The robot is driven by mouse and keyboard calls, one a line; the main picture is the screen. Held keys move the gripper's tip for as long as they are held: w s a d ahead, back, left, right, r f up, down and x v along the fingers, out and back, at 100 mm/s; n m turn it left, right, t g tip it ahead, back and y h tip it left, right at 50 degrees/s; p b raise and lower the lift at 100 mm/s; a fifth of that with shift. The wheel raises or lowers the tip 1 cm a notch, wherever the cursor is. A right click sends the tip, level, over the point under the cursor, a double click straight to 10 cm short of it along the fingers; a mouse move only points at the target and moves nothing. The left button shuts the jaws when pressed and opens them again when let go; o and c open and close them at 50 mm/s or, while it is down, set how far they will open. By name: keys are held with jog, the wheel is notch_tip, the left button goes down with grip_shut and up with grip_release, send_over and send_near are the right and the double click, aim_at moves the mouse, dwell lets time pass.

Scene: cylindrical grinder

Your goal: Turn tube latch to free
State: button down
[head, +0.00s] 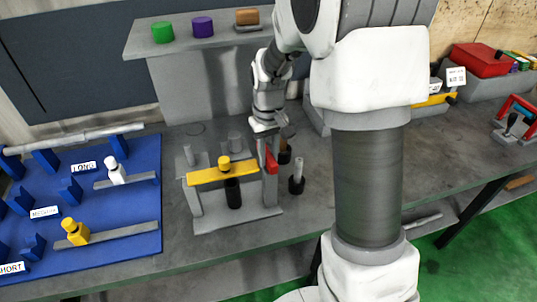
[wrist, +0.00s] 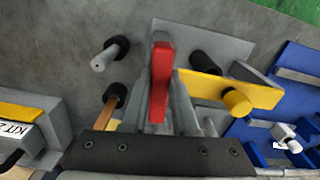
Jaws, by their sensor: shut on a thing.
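A grey fixture (head: 240,220) stands on the bench with two uprights, and a yellow bar (head: 205,178) with a yellow knob (head: 223,162) spans it. A black cylinder (head: 233,195) stands under the bar. A red latch (head: 271,160) sits by the right upright; in the wrist view the red latch (wrist: 160,80) lies between my fingers, pointing away from the palm. My gripper (head: 266,142) reaches down from above and behind it. In the wrist view my gripper (wrist: 162,112) is shut on the red latch. The latch's pivot is hidden.
A blue board (head: 120,215) with labelled holders and two knobbed bars lies to the left. A dark-based peg (head: 297,180) stands close to the fixture's right side. A grey shelf (head: 180,45) with coloured parts rises behind. A red box (head: 480,60) is far right.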

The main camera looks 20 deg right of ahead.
aim_at(269, 155)
jog(key=shift+r, duration=0.1)
jog(key=c, duration=0.7)
grip_release()
notch_tip(269, 155, up, 17)
jog(key=shift+r+p, duration=0.15)
jog(key=shift+p, duration=0.5)
jog(key=s+t, duration=0.2)
jog(key=s, duration=0.5)
jog(key=s+a+t, duration=0.1)
jog(key=s, duration=0.6)
jog(key=s+r+m+t, duration=0.1)
jog(key=s+t, duration=0.1)
jog(key=s, duration=0.5)
jog(key=shift+a+t, duration=0.25)
jog(key=shift+t, duration=0.05)
